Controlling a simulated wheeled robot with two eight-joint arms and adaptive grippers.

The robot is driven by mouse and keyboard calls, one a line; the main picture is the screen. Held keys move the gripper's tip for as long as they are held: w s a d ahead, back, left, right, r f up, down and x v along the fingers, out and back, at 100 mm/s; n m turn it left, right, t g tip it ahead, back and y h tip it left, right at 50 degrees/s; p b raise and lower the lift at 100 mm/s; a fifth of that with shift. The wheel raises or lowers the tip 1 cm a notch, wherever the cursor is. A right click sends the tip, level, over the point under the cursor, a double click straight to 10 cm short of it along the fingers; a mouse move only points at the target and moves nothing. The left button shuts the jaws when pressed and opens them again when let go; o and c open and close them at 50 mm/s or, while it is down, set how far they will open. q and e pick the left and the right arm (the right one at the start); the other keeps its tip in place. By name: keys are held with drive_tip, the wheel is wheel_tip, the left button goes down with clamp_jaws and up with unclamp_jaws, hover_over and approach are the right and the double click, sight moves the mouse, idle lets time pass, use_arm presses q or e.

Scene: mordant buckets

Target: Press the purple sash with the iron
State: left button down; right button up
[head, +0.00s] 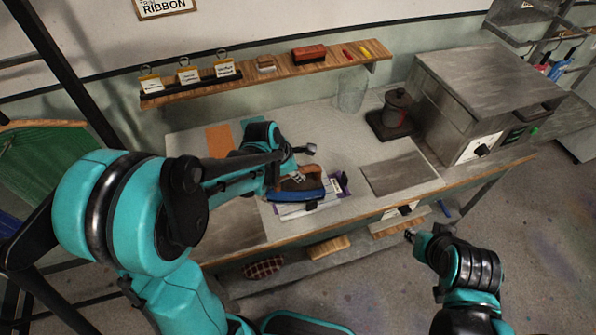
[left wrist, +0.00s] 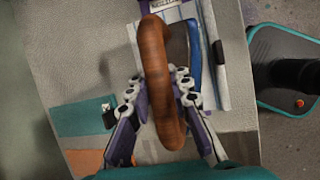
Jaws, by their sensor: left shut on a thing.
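The iron (head: 296,192) has a brown handle and a blue body and sits over a pale striped board (head: 293,211) on the bench. My left gripper (head: 290,178) is shut on the iron's handle; in the left wrist view the brown handle (left wrist: 155,70) runs between both fingers. The purple sash (head: 346,181) shows at the right end of the board, beside a white label; the iron hides part of that area. I cannot tell whether the iron's sole touches the sash. My right gripper (head: 411,236) hangs in front of the bench, away from the iron; its jaws are too small to read.
A grey plate (head: 400,178) lies right of the board. A dark pot (head: 397,105) on a hot plate and a large metal oven (head: 485,95) stand farther right. A glass jar (head: 352,90) stands at the back under a wooden shelf (head: 270,72). Orange and teal patches lie back left.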

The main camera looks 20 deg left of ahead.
use_arm(q)
drive_tip(key=shift+f+b, duration=0.4)
drive_tip(key=shift+f, duration=0.05)
idle(0.3)
drive_tip(key=shift+r, duration=0.1)
idle(2.5)
drive_tip(key=shift+r+p, duration=2)
drive_tip(key=shift+r, duration=0.45)
